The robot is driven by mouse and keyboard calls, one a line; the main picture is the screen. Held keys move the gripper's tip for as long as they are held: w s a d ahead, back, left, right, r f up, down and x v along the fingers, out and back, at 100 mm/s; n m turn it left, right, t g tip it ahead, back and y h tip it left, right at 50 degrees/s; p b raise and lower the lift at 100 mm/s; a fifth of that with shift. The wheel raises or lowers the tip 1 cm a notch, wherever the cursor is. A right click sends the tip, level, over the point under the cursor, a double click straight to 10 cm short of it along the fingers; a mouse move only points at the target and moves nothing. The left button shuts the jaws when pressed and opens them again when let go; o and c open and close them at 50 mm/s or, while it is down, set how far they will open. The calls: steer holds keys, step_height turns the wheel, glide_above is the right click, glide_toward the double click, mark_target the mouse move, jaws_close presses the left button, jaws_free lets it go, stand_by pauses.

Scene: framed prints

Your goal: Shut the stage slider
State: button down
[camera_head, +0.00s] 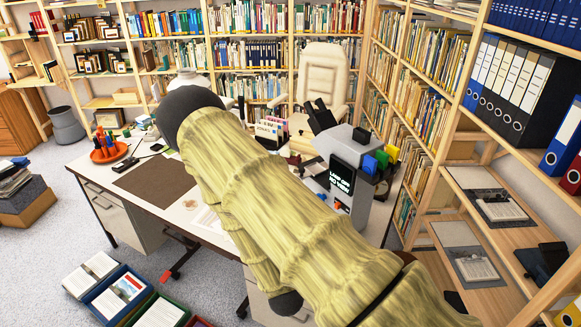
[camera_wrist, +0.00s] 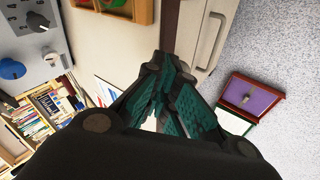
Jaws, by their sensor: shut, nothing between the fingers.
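My gripper (camera_wrist: 175,60) is shut and empty in the wrist view, its dark fingers with teal pads meeting in front of the desk's edge. A grey instrument (camera_head: 345,170) with dark upper parts and a black label panel stands on the right end of the desk in the head view. Its grey knobbed side (camera_wrist: 52,45) shows at the upper left of the wrist view, apart from my fingers. I cannot make out which part of it is the stage slider. My patterned arm covers the middle of the desk in the head view, and the gripper cannot be made out there.
The desk (camera_head: 105,175) carries a brown mat (camera_head: 155,183) and an orange pen holder (camera_head: 108,150). A pale drawer handle (camera_wrist: 212,40) is beside my fingers in the wrist view. A white chair (camera_head: 325,80) stands behind. Open crates (camera_head: 120,295) lie on the floor; shelves line the right side.

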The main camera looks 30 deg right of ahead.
steer(key=w+d+r+n+t+h, duration=0.2)
steer(key=w+r+t+h, duration=0.15)
steer(key=w+r, duration=0.8)
steer(key=w+d+r+n+t+h, duration=0.1)
steer(key=w+d+r+t+h, duration=0.2)
steer(key=w+r, duration=0.85)
steer(key=w+d+f+b, duration=0.1)
steer(key=w+d, duration=0.2)
steer(key=d, duration=0.2)
steer(key=w+d+f+g+b, duration=0.1)
steer(key=w+d, duration=0.2)
steer(key=d, duration=0.3)
steer(key=shift+h, duration=0.35)
